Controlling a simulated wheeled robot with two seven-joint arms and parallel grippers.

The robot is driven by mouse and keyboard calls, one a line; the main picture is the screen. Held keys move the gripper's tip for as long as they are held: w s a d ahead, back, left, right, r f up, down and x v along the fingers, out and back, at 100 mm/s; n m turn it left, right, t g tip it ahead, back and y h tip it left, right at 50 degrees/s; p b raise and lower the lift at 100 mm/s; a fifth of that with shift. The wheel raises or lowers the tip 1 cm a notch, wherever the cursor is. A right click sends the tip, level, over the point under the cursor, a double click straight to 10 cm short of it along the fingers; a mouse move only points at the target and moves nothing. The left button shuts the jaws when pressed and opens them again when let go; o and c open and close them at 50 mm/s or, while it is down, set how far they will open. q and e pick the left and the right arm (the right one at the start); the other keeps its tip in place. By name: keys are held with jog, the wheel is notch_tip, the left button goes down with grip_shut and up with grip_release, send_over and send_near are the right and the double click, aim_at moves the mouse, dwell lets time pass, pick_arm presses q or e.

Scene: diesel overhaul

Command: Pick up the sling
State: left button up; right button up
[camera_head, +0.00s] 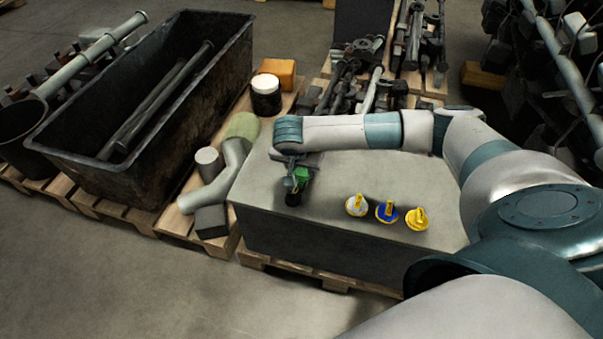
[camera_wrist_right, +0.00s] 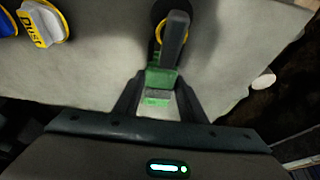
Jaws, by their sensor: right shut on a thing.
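My right gripper (camera_head: 299,166) is over the left part of the grey block top and points down. In the right wrist view the right gripper (camera_wrist_right: 160,90) is shut on a green piece (camera_wrist_right: 162,77), which I take to be the sling; this green piece also shows in the head view (camera_head: 302,174). A dark grey upright part (camera_wrist_right: 174,38) joins it on the far side, with a yellow ring and a black round part around or behind it. I cannot tell whether the held thing is clear of the surface. My left gripper is not in view.
Metal parts lie on pallets behind. Floor in front is clear.

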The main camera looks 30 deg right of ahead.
jog(key=shift+w+r, duration=0.1)
jog(key=shift+r, duration=0.85)
jog(key=s+d+r, duration=0.5)
jog(key=d+r, duration=0.1)
jog(key=d, duration=0.4)
jog(key=shift+d+r, duration=0.3)
jog(key=shift+d, duration=0.05)
jog(key=shift+r+p, duration=0.4)
jog(key=shift+r, duration=0.6)
